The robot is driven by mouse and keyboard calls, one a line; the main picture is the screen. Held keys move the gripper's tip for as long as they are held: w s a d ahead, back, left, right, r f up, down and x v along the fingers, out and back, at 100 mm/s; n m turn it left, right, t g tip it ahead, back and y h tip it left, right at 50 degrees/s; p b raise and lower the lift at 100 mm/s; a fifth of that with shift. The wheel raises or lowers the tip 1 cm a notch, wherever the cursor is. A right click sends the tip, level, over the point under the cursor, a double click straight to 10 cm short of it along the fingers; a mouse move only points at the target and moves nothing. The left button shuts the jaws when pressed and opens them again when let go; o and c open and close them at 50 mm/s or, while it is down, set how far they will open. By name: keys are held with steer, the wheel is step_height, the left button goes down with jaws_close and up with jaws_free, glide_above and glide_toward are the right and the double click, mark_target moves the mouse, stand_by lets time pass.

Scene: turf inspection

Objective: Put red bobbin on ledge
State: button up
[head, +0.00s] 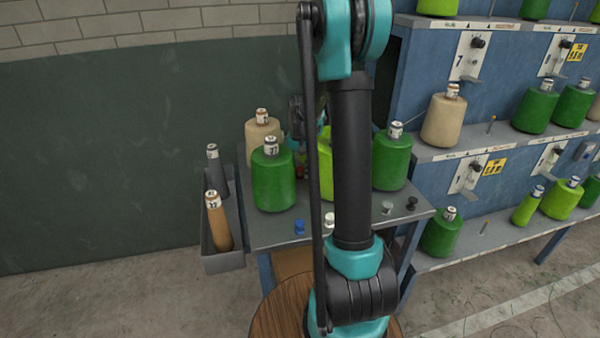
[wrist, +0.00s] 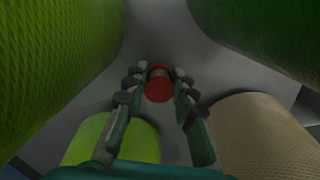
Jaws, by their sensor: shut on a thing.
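The red bobbin (wrist: 159,86) is small and sits between my fingertips in the wrist view, over the grey tabletop. My gripper (wrist: 158,82) is shut on it. I cannot tell whether the bobbin still touches the table. In the head view a bit of red (head: 302,172) shows among the large cones, and my arm hides most of my gripper. The blue rack at the right has long grey ledges; a middle ledge (head: 470,150) and a lower ledge (head: 480,245) hold cones.
Large yarn cones crowd my gripper: a dark green cone (head: 273,180), a beige cone (head: 258,145), a lime cone (head: 326,165) and another green cone (head: 389,160). Small blue (head: 299,227), white and dark bobbins stand along the table's (head: 265,240) front. A grey bin (head: 222,260) hangs at its left.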

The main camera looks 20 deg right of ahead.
steer(key=shift+f, duration=0.25)
steer(key=o, duration=0.9)
steer(key=shift+f, duration=0.1)
